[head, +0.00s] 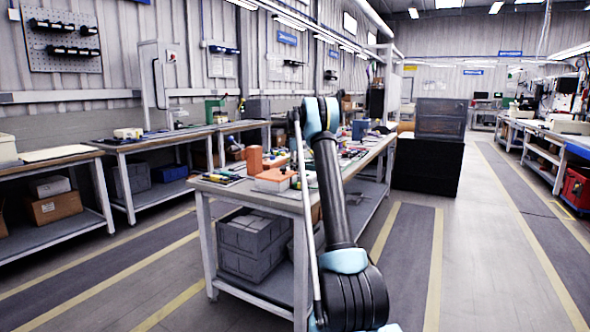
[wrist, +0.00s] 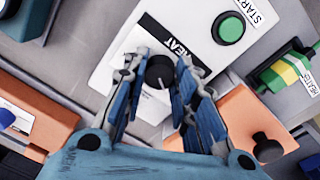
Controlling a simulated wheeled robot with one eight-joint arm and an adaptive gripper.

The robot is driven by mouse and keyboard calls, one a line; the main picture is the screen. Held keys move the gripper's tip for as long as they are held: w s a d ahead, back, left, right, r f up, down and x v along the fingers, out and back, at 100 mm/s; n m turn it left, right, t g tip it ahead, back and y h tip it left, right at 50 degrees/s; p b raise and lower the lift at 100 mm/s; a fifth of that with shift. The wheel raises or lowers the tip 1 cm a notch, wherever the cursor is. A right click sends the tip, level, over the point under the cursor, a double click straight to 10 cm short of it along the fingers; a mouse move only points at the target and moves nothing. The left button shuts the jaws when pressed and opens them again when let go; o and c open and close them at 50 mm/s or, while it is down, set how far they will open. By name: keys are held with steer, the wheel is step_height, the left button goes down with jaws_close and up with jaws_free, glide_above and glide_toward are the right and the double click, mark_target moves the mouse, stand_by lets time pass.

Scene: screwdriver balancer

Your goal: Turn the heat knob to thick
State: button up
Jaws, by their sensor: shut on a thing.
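In the wrist view the pointer line runs down toward the lower right of the knob. My gripper (wrist: 160,78) has its blue-padded fingers on both sides of the knob and is shut on it. The fingers hide parts of the panel around the knob, and no "thick" mark can be read. In the head view my arm blocks part of the bench, and neither the gripper nor the knob can be made out.
A green START button (wrist: 228,28) sits above right of the knob. A green and yellow part with a label (wrist: 290,72) is at the right. The workbench (head: 262,200) holds many small items.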

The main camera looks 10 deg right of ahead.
steer(key=shift+a+m, duration=0.1)
steer(key=shift+m, duration=0.6)
steer(key=m, duration=1)
steer(key=shift+w+m+h, duration=0.1)
steer(key=shift+m+h, duration=0.2)
steer(key=m, duration=0.6)
steer(key=shift+g, duration=0.4)
steer(key=m, duration=0.5)
steer(key=shift+w+m, duration=0.1)
steer(key=shift+m, duration=0.3)
steer(key=o, duration=1.1)
